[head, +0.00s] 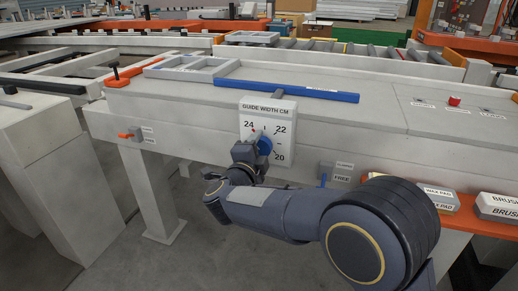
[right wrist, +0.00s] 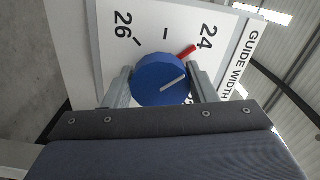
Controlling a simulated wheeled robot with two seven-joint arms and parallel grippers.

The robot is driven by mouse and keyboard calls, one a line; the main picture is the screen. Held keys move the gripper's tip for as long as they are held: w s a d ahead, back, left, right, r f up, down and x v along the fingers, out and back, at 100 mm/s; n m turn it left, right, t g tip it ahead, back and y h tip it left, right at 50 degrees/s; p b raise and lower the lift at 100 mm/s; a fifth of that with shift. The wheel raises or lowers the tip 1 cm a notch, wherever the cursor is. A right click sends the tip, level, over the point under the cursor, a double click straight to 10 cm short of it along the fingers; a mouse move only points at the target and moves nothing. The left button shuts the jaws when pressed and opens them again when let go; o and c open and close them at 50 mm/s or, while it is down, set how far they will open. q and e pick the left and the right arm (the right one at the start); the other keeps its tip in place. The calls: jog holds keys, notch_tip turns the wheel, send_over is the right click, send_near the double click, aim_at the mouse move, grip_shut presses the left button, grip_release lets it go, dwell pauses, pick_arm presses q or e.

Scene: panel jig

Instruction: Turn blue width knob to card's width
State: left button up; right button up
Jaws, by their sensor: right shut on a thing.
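The blue width knob (head: 265,146) sits on the white GUIDE WIDTH CM dial plate (head: 281,107) on the bench's front face. In the right wrist view the blue knob (right wrist: 160,78) lies between the two fingers of my right gripper (right wrist: 163,86), which is shut on it. The knob's white line points right and slightly up, a little past the red mark (right wrist: 186,51) beside 24, on the side away from 26. My right gripper (head: 257,141) hides part of the dial in the head view. I cannot make out a width card. My left gripper is not in view.
A blue guide bar (head: 290,91) and a grey frame (head: 190,68) lie on the bench top. Labelled blocks (head: 437,198) stand on an orange shelf at right.

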jog(key=o, duration=1)
jog(key=shift+c, duration=0.2)
jog(key=p+v, duration=0.2)
jog(key=v, duration=0.5)
jog(key=shift+s+a, duration=0.15)
jog(key=shift+s, duration=0.2)
jog(key=shift+r, duration=0.1)
